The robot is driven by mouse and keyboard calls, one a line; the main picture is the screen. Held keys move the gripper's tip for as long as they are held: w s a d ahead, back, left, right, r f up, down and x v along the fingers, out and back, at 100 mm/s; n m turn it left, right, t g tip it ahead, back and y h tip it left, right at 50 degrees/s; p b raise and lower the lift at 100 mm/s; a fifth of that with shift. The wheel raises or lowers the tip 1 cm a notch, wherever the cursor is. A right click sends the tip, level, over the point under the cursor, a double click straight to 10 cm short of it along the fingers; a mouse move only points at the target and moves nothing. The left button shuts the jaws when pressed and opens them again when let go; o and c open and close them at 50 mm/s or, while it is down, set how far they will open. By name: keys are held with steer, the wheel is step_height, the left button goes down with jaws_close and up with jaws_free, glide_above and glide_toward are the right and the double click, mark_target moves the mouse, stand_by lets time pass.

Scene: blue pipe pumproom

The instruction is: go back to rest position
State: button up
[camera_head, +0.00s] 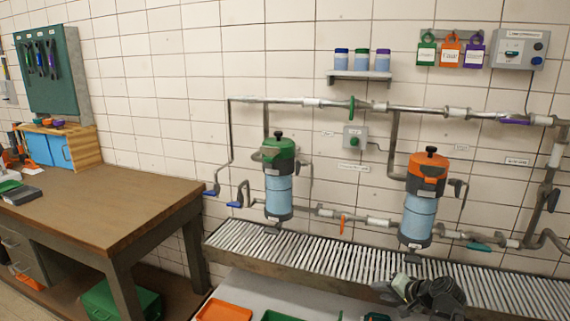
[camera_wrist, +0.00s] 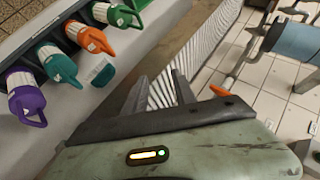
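My gripper shows in the wrist view (camera_wrist: 158,82) with its two dark fingers apart and nothing visible between them. The slatted grate shows beyond and between the fingers. In the head view my gripper (camera_head: 402,285) is at the lower right, over the front of the slatted grate (camera_head: 330,262), below the orange-topped filter housing (camera_head: 424,190). From the head view its fingers are too small to read. The green-topped filter housing (camera_head: 278,185) stands on the pipework to the left of it.
A wooden workbench (camera_head: 95,215) stands at the left. Pipes (camera_head: 390,105) run along the tiled wall. An orange tray (camera_head: 222,311) is at the bottom.

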steer(key=s+a+f+n+g+h, duration=0.2)
steer(key=s+a+f+n+g, duration=0.3)
steer(key=a, duration=0.3)
steer(key=s+a+f+n+g+h, duration=0.3)
steer(key=s+a+f+g, duration=0.1)
steer(key=s+a, duration=0.4)
step_height(320, 180, down, 10)
steer(key=w+b, duration=0.2)
steer(key=b, duration=0.9)
step_height(320, 180, up, 24)
steer(key=p, duration=2.5)
steer(key=shift+r+m+y, duration=0.15)
steer(key=shift+m+y, duration=0.15)
